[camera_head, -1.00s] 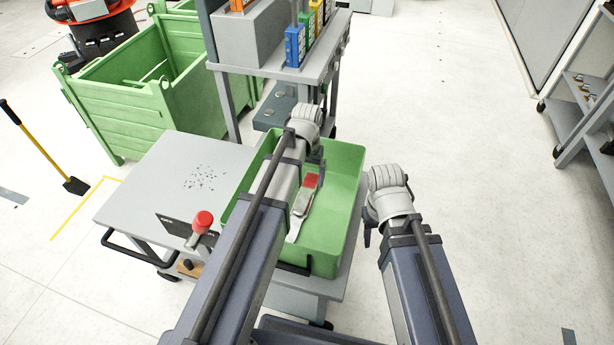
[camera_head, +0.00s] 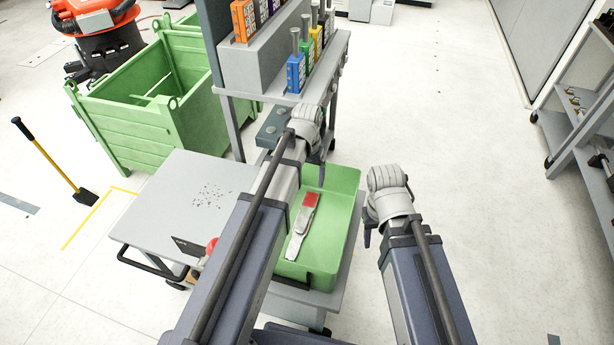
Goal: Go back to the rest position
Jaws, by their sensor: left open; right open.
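My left gripper (camera_head: 320,154) is at the end of the arm reaching in from the left. It is held above the far end of the green tray (camera_head: 345,208) on the cart. My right gripper (camera_head: 368,236) hangs just to the right of the tray's right wall. Both grippers are open and empty, though their fingers are small and partly hidden by the wrists. A flat grey metal piece with a red end (camera_head: 302,228) lies in the tray, apart from both grippers. My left arm hides the tray's left side.
The grey cart (camera_head: 175,205) has a black handle. Behind it stand a shelf (camera_head: 280,95) with coloured boxes and a large green crate (camera_head: 140,130). A yellow-handled tool (camera_head: 50,160) stands at the left. A grey rack (camera_head: 570,140) is at the right. Floor between is clear.

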